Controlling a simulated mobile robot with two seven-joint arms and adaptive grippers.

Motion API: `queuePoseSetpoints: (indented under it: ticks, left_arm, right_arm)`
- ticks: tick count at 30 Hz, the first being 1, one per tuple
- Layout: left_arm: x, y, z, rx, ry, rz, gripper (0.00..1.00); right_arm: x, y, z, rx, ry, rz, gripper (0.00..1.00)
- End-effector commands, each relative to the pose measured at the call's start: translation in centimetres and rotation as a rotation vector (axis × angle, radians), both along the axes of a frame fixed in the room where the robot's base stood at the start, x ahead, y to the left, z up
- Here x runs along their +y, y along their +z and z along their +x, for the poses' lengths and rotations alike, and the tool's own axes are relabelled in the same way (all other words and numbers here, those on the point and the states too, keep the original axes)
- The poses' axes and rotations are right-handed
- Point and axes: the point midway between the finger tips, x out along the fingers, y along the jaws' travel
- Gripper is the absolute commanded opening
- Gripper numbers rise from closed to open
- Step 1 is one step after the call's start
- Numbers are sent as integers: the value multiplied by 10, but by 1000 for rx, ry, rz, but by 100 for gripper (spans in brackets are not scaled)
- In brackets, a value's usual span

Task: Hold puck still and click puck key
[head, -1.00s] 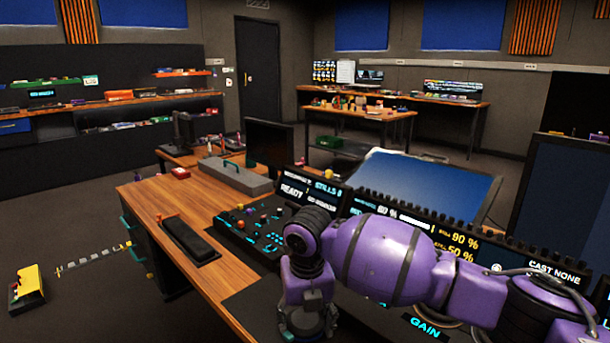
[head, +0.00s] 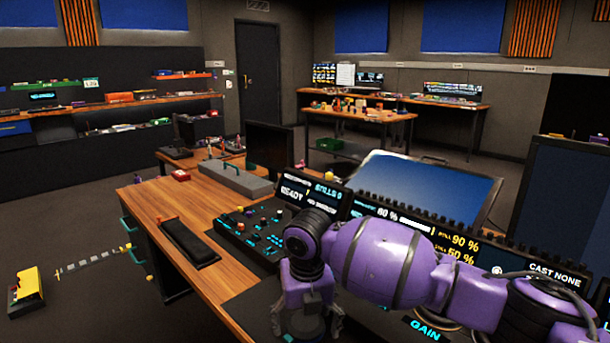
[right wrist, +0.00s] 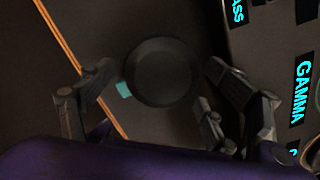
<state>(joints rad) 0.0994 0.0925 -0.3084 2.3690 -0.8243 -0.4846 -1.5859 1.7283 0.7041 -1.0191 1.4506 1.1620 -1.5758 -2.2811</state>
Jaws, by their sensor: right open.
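The puck (right wrist: 160,73) is a dark round disc on a dark mat in the right wrist view. A small teal key (right wrist: 124,90) sticks out at its left edge. My right gripper (right wrist: 158,88) is open, with fingers to the left and right of the puck. The left finger is near the teal key; I cannot tell whether any finger touches the puck. In the head view my right gripper (head: 306,325) points down over the desk mat, and the puck is hidden there. My left gripper is not in view.
A panel with lit labels (right wrist: 303,80) lies to the right of the puck. In the head view, a button console (head: 255,232) and a dark padded rest (head: 188,241) lie to the left on the wooden desk (head: 150,195). Display screens (head: 430,235) stand behind my arm.

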Motion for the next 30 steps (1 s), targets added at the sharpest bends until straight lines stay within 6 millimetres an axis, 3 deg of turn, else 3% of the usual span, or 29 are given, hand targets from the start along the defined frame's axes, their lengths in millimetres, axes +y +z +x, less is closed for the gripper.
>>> queuePoseSetpoints:
  ticks: [7,15,21,30]
  left_arm:
    - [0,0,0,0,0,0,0]
    - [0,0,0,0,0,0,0]
    - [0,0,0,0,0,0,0]
    - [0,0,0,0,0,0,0]
  right_arm:
    - [-1,19,0,-5,0,1,84]
    - [-1,76,-8,-5,0,1,84]
    - [-2,108,-12,-3,-1,1,84]
    - [-3,120,-14,0,0,0,84]
